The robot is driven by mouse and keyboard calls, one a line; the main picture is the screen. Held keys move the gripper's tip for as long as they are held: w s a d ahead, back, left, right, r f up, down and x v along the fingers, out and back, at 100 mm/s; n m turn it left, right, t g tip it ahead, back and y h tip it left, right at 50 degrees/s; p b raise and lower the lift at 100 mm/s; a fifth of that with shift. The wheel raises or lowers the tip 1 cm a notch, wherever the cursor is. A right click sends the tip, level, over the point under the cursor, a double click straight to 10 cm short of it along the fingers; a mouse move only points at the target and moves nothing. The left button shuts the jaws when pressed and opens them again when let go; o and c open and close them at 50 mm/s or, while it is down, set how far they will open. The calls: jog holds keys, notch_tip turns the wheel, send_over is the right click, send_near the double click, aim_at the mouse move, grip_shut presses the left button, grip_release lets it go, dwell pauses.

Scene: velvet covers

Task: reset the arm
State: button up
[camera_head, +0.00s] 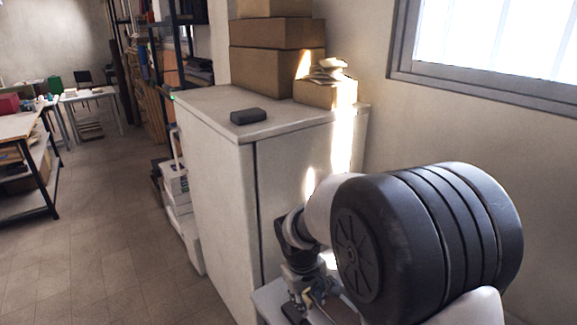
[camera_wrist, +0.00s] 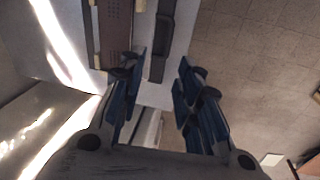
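My gripper (camera_head: 312,290) is low in front of the white cabinet in the head view, partly hidden by my own arm. In the wrist view my gripper (camera_wrist: 158,72) has its two blue-padded fingers spread apart, with nothing held between them. Beyond the fingertips is a pale surface (camera_wrist: 183,32). A long dark object (camera_wrist: 160,45) and a brown flat object (camera_wrist: 115,28) lie on it. Both look apart from the fingers, though the left fingertip overlaps the brown one in the picture.
A white cabinet (camera_head: 215,170) stands beside my arm, with a small dark box (camera_head: 248,116) and cardboard boxes (camera_head: 275,72) on top. A window (camera_head: 490,45) is at the right. Open tiled floor (camera_head: 110,220) lies to the left, with tables (camera_head: 90,95) farther back.

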jog(key=s+d+r+m, duration=0.2)
jog(key=s+d+r, duration=0.25)
jog(key=r, duration=0.35)
jog(key=s+d+r+m+t, duration=0.1)
jog(key=s+r, duration=0.2)
jog(key=s, duration=0.4)
jog(key=s+d+r+m+t+y, duration=0.1)
jog(key=s+d+r, duration=0.1)
jog(key=s, duration=0.5)
jog(key=s+d+r+m+t, duration=0.1)
jog(key=s+r+m, duration=0.1)
jog(key=s, duration=0.5)
jog(key=shift+s+d+r, duration=0.15)
jog(key=shift+d+r, duration=0.2)
jog(key=shift+r, duration=0.5)
